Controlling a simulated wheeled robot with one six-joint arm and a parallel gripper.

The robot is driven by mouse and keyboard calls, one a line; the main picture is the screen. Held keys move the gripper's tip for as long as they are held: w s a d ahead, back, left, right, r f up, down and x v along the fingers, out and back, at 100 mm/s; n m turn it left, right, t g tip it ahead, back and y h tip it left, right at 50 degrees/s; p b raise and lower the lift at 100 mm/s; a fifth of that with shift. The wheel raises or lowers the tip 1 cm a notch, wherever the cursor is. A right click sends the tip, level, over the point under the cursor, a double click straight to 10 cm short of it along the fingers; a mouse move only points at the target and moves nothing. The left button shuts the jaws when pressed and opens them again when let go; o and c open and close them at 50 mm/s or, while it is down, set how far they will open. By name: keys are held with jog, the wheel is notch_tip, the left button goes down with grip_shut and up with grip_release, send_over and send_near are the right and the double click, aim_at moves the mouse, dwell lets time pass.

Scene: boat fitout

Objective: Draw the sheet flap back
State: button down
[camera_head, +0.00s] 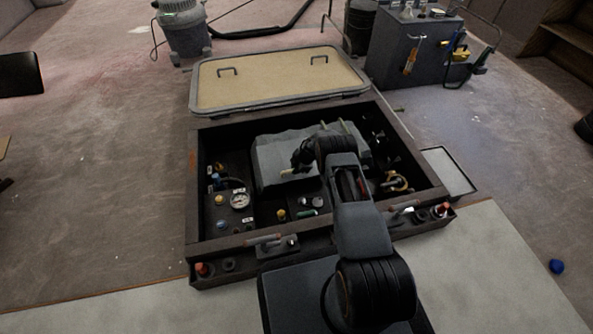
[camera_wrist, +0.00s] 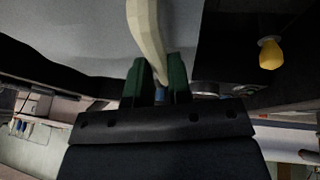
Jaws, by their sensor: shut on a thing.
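The grey sheet (camera_head: 272,162) lies over the middle of the open dark box (camera_head: 192,215), with creases along its upper edge. It also fills much of the upper wrist view (camera_wrist: 85,30) as a smooth grey surface. My gripper (camera_head: 297,164) is over the sheet, partly hidden by its own wrist and arm. In the wrist view my gripper (camera_wrist: 160,78) has its green fingers closed on a curved cream strip (camera_wrist: 147,32), which runs up across the grey surface. How the strip joins the sheet cannot be told. My arm hides the sheet's lower right part.
A pressure gauge (camera_head: 240,200) and small fittings sit left in the box. A yellow knob (camera_wrist: 270,53) shows right of the fingers in the wrist view. A lid with two handles (camera_head: 280,80) lies behind the box. A grey cabinet (camera_head: 405,50) stands at back right.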

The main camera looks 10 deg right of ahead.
jog(key=c, duration=1.1)
grip_release()
jog(key=shift+o, duration=0.2)
jog(key=p+v, duration=0.6)
jog(key=v, duration=0.7)
jog(key=shift+r+p, duration=0.3)
jog(key=shift+r, duration=0.1)
jog(key=shift+d, duration=0.15)
